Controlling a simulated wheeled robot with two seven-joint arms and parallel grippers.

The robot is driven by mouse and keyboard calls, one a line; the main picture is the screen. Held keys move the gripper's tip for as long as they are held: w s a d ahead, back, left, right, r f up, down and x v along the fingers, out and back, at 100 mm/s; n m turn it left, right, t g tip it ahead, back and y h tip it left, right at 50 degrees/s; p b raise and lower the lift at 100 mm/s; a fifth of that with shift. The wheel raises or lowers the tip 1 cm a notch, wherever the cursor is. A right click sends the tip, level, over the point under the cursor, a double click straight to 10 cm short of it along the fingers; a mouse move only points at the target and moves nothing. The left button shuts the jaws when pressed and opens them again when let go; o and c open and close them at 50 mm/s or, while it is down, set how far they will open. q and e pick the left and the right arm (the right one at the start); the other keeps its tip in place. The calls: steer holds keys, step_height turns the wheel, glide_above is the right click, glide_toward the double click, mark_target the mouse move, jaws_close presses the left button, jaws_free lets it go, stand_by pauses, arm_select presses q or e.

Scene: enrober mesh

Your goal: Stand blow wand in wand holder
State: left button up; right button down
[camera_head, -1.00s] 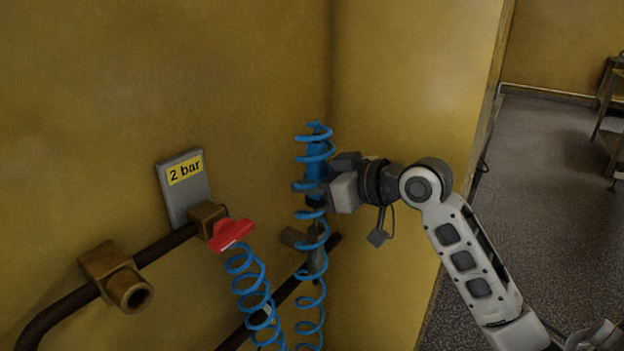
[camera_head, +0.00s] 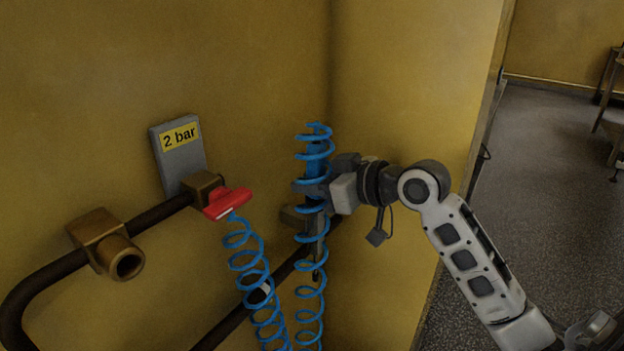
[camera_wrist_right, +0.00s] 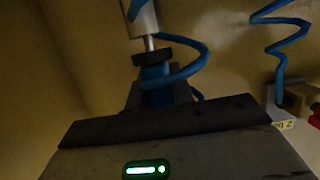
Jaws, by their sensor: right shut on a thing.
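The blow wand (camera_head: 316,152) is upright, with a blue upper body and a narrow grey lower part. The blue coiled hose loops around it in the picture. My right gripper (camera_head: 322,187) is shut on the blue part from the right. In the right wrist view the wand (camera_wrist_right: 155,82) stands between the jaws, with a dark collar and a pale cylinder above. My left gripper is out of view.
A dark pipe (camera_head: 158,214) runs along the yellow wall, with a brass fitting (camera_head: 105,243) and a red valve handle (camera_head: 226,203) below a "2 bar" plate (camera_head: 180,152). The coiled hose (camera_head: 252,268) hangs from the valve.

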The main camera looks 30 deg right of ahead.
steer(key=c, duration=1.1)
jaws_free()
steer(key=v, duration=1.6)
steer(key=shift+a, duration=0.1)
